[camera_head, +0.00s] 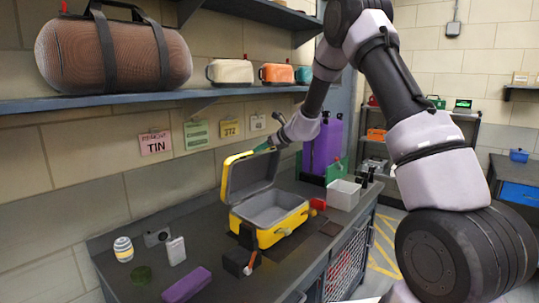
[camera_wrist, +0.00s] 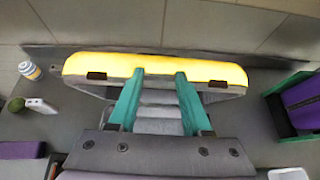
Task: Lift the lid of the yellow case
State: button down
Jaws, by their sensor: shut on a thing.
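The yellow case (camera_head: 262,233) stands on the dark workbench with its grey inside showing. Its lid (camera_head: 235,162) is swung up and stands roughly upright at the back of the case. My gripper (camera_head: 266,147) is at the lid's top edge, on its right part in the head view. In the wrist view the two green fingers of my gripper (camera_wrist: 160,80) reach the yellow lid (camera_wrist: 215,72) near the middle of its edge. The fingers are shut on the lid. The case's body is mostly hidden behind my gripper in the wrist view.
On the bench's left are a striped jar (camera_head: 123,249), a white box (camera_head: 176,251) and a purple block (camera_head: 187,285). A white bin (camera_head: 343,194) and a red item (camera_head: 318,204) stand right of the case. A shelf (camera_head: 150,100) hangs above.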

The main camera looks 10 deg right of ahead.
jog(key=shift+w+a+r, duration=0.35)
jog(key=shift+w+a, duration=0.05)
jog(key=shift+w, duration=0.15)
jog(key=shift+c, duration=1.6)
grip_release()
jog(key=shift+f, duration=0.1)
jog(key=shift+s, duration=0.1)
jog(key=v, duration=1)
jog(key=shift+s+d+r, duration=0.2)
jog(key=shift+d, duration=0.05)
